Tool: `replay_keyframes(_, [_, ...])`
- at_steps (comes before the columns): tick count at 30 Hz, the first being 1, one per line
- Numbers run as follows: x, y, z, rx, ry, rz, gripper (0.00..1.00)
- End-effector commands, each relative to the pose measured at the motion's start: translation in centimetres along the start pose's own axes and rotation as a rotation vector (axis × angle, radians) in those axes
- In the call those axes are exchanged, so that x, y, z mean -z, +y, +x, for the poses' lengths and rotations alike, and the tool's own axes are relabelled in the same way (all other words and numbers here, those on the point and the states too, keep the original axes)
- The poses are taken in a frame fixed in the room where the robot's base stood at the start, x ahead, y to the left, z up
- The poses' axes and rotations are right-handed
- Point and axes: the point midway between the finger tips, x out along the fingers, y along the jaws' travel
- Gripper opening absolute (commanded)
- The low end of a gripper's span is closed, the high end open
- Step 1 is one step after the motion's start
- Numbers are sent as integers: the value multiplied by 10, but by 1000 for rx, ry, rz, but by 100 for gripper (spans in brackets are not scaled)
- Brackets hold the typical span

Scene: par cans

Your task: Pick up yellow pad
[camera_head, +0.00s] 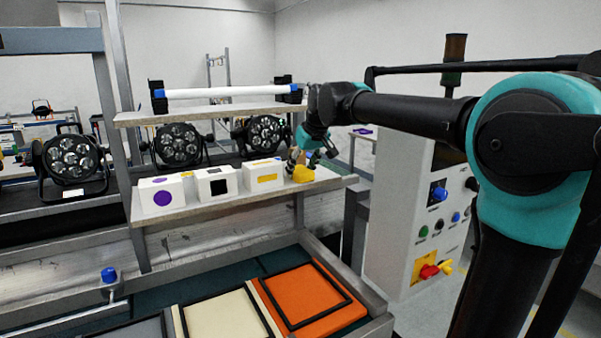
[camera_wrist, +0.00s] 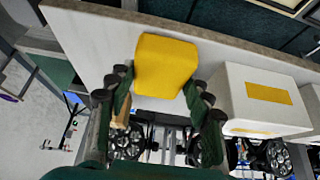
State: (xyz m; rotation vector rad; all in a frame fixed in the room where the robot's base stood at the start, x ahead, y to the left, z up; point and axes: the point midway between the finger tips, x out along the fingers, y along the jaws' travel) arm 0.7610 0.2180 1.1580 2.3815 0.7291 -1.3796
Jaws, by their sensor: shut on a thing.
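The yellow pad (camera_head: 302,174) is at the right end of the lower shelf in the head view. It fills the upper middle of the wrist view (camera_wrist: 165,66), between the two fingers. My gripper (camera_head: 305,160) reaches down to the shelf from the right and is shut on the pad. In the wrist view my gripper (camera_wrist: 160,90) has one dark green finger on each side of the pad. Whether the pad touches the shelf, I cannot tell.
A white box with a yellow rectangle (camera_head: 264,166) stands just left of the pad. Boxes with a black square (camera_head: 217,175) and a purple disc (camera_head: 162,187) stand farther left on the shelf (camera_head: 232,202). An orange tray (camera_head: 308,298) lies below. A control cabinet (camera_head: 415,215) stands right.

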Motion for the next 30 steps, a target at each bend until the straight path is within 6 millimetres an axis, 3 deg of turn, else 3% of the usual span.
replay_keyframes(7, [11,0,-19,0,0,0,28])
replay_keyframes(18, [43,0,-75,0,0,0,28])
replay_keyframes(30, [50,0,-86,0,0,0,28])
